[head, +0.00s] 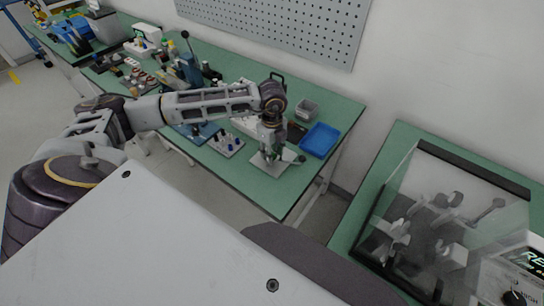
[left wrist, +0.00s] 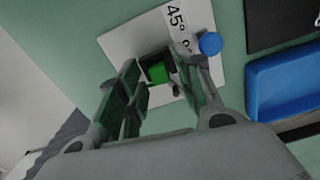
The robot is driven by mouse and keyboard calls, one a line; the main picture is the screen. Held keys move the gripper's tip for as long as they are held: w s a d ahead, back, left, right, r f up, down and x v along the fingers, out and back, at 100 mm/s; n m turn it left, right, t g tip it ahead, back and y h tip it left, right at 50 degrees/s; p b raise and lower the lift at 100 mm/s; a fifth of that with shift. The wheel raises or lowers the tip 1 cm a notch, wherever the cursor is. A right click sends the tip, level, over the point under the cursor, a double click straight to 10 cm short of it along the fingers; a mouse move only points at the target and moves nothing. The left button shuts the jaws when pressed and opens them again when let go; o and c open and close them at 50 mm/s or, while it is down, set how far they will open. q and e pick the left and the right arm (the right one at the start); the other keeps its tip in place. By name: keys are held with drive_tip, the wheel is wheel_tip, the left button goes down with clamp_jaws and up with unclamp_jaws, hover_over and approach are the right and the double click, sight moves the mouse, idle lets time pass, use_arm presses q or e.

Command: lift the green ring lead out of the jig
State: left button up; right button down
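The jig is a white plate (head: 284,179) on the green bench near its front right corner. In the left wrist view the plate (left wrist: 120,42) carries "45°" print, a dark block (left wrist: 154,56) and a blue round knob (left wrist: 210,43). A bright green piece (left wrist: 158,74), which looks like the ring lead, sits against the dark block. My left gripper (head: 268,153) points down over the plate. In the left wrist view its open fingers (left wrist: 158,66) stand on either side of the green piece, with gaps visible. The lead's ring shape cannot be made out. My right gripper is not in view.
A blue tray (head: 320,141) lies right of the plate, with a grey bin (head: 308,108) behind it. A rack with blue and dark pegs (head: 227,144) stands to the left. A clear-covered test box (head: 440,215) is on a separate bench at right.

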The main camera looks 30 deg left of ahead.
use_arm(q)
clamp_jaws()
drive_tip(key=shift+r, duration=0.2)
drive_tip(key=shift+r+p, duration=0.65)
drive_tip(key=shift+r, duration=0.3)
